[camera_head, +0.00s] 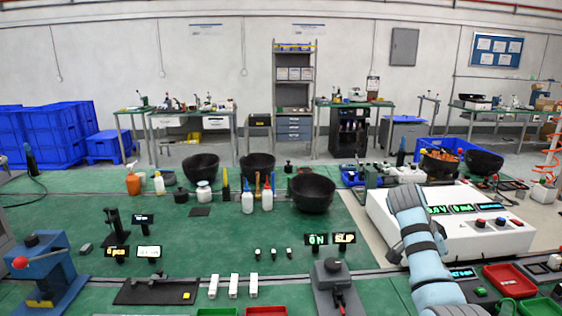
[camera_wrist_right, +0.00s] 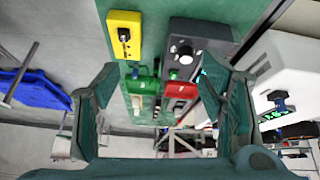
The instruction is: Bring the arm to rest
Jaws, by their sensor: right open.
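My right arm (camera_head: 425,250) reaches up from the lower right in the head view, in front of the white instrument with green displays. Its gripper cannot be made out there. In the right wrist view my right gripper (camera_wrist_right: 155,98) has its two teal fingers spread wide apart, with nothing held between them. My left arm and gripper are not in view.
The white instrument (camera_head: 465,225) stands beside my right arm. Red trays (camera_head: 510,281) lie to the arm's right. A grey box with a lever (camera_head: 335,285) is left of it. Black bowls (camera_head: 312,193) and bottles stand at the back of the green bench (camera_head: 200,240).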

